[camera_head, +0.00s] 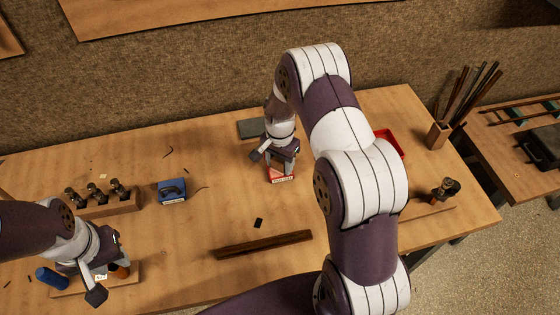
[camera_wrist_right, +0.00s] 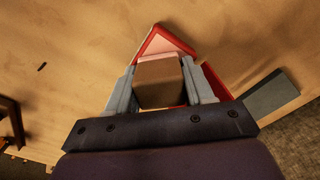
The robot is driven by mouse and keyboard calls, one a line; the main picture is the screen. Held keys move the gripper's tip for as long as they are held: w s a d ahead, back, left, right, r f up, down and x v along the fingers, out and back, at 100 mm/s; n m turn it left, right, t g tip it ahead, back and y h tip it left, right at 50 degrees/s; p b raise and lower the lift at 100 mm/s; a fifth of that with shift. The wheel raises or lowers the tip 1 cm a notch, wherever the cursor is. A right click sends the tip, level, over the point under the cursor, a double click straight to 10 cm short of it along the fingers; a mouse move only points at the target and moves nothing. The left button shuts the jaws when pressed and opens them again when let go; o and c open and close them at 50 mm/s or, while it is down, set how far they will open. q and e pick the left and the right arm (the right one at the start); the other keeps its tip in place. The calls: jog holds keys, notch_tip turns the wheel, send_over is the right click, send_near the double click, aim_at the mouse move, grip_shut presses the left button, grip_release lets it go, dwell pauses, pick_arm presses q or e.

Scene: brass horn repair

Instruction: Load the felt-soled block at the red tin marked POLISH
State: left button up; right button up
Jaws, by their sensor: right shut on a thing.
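The red tin (camera_head: 282,176) with a white label stands near the back middle of the bench in the head view. In the right wrist view the red tin (camera_wrist_right: 164,38) shows pink contents beyond the held block. My right gripper (camera_head: 277,156) is over the tin. It is shut on a brown block (camera_wrist_right: 160,83), which lies between its fingers. My left gripper (camera_head: 107,266) is open at the front left, above a wooden stand (camera_head: 72,290) with an orange-brown piece.
A grey slab (camera_head: 251,129) lies behind the tin. A red tray (camera_head: 391,142) is partly behind my right arm. A blue box (camera_head: 172,191) and a wooden rack (camera_head: 112,206) with several dark tools stand left. A dark wooden bar (camera_head: 263,245) lies in front.

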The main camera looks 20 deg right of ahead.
notch_tip(320, 180, up, 7)
jog(key=p, duration=0.6)
dwell(0.4)
